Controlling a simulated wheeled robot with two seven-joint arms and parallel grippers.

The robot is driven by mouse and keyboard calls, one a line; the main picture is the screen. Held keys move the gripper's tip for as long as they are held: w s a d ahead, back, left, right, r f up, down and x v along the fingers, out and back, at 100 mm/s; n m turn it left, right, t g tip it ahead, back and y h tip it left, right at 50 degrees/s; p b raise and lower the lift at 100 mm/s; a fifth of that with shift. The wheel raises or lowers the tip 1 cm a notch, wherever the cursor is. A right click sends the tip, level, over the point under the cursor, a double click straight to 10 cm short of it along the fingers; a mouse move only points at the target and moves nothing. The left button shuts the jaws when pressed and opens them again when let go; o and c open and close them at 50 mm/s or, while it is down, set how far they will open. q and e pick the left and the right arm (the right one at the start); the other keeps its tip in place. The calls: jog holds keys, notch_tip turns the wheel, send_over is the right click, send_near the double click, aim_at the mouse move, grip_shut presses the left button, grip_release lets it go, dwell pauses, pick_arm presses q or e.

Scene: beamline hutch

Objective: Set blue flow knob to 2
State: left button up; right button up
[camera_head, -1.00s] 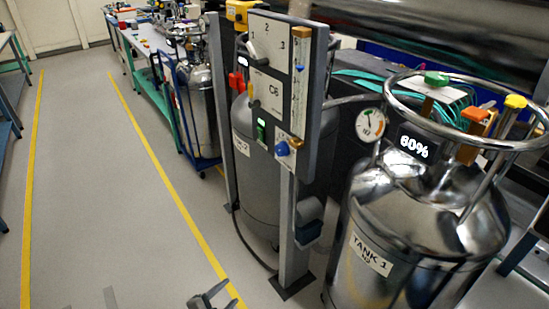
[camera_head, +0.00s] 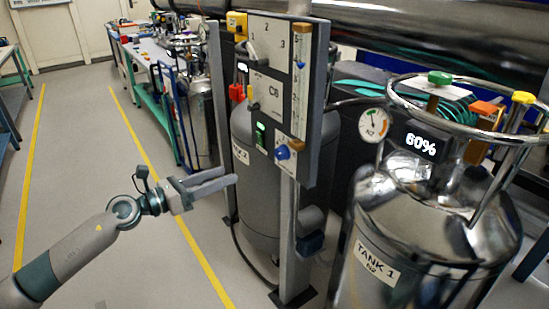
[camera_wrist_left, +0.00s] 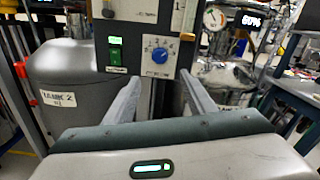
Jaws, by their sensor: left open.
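The blue flow knob (camera_head: 283,152) is on a small white plate low on the right of the grey control panel (camera_head: 268,50). My right gripper is not in view.
The tank marked Tank 2 (camera_head: 255,195) stands behind the panel. Shiny Tank 1 (camera_head: 425,215) stands at right. The floor left of the panel is clear.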

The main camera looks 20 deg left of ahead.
pick_arm(q)
jog(key=shift+w, duration=0.1)
jog(key=p, duration=0.4)
send_near(278, 155)
jog(key=x, duration=0.7)
jog(key=shift+w+d+r, duration=0.1)
jog(key=shift+w+d, duration=0.05)
jog(key=shift+w, duration=0.2)
jog(key=shift+w+d, duration=0.35)
jog(key=shift+w, duration=0.05)
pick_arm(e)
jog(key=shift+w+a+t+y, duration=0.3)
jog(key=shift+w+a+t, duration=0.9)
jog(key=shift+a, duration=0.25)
pick_arm(q)
jog(key=c, duration=1)
